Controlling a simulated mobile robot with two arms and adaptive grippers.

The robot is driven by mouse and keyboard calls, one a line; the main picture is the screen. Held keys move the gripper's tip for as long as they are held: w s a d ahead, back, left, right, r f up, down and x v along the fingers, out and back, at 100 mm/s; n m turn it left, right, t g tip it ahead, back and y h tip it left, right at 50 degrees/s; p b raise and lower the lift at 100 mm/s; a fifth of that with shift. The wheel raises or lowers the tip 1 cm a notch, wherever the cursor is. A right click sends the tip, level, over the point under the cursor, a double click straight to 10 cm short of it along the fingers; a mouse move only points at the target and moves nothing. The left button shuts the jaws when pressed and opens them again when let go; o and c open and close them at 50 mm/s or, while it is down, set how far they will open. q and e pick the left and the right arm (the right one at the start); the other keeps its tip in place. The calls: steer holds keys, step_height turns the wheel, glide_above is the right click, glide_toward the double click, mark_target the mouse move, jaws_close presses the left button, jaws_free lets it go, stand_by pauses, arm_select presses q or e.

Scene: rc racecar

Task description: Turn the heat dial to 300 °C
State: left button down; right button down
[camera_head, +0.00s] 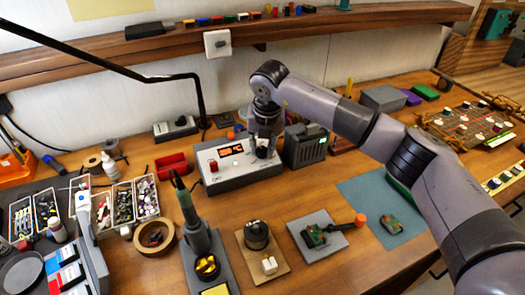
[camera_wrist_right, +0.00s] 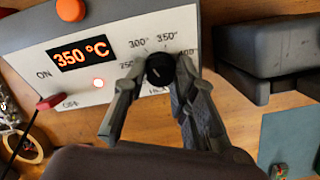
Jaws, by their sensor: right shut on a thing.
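The heat dial is a black round knob (camera_wrist_right: 160,69) on the white front of the soldering station (camera_head: 235,165). In the right wrist view, labels including 300°, 350° and 400 surround the knob. The orange display (camera_wrist_right: 82,53) reads 350 °C. My right gripper (camera_wrist_right: 160,82) is shut on the knob, with one finger on each side. In the head view, my right gripper (camera_head: 263,148) reaches down over the right part of the station and mostly hides the dial. A light pointer line shows on the knob, but its exact setting is hard to read. My left gripper is not in view.
A red switch (camera_wrist_right: 50,102) sits by the ON and OFF labels, near a lit lamp (camera_wrist_right: 98,83). A dark grey box (camera_head: 304,145) stands close on the station's right. The soldering iron in its holder (camera_head: 195,230) stands in front, left of the station.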

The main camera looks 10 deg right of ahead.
steer(key=shift+n, duration=0.5)
steer(key=c, duration=1.3)
jaws_free()
steer(key=v, duration=1.2)
